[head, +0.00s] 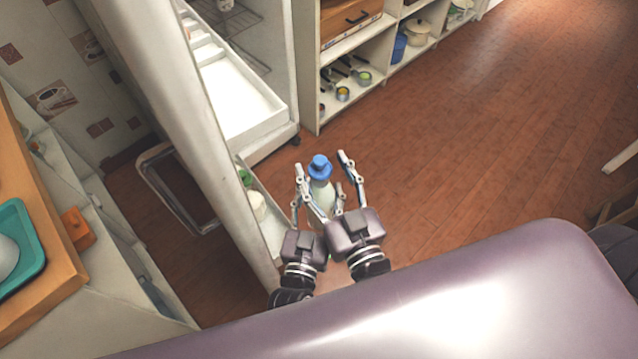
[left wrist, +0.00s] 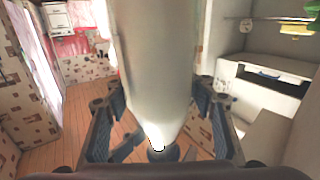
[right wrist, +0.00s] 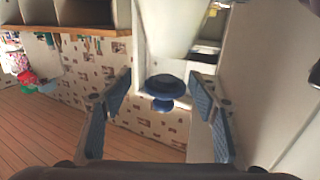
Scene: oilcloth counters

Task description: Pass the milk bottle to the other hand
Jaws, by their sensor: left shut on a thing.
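The milk bottle (head: 321,190) is pale with a blue cap (head: 320,165) and is held in the air, cap up in the head view. My left gripper (head: 307,192) is shut on it; in the left wrist view the bottle body (left wrist: 155,60) fills the space between the fingers (left wrist: 160,118). My right gripper (head: 344,175) is beside the bottle on its right, fingers spread. In the right wrist view the blue cap (right wrist: 165,86) shows between the open right fingers (right wrist: 158,105), without visible contact. The bottle's lower part is partly hidden by the grippers in the head view.
An open white fridge (head: 235,100) stands to the left, its door (head: 190,130) near the grippers. A shelf unit (head: 345,52) with pans stands behind. A counter with a teal tray (head: 38,225) is at far left.

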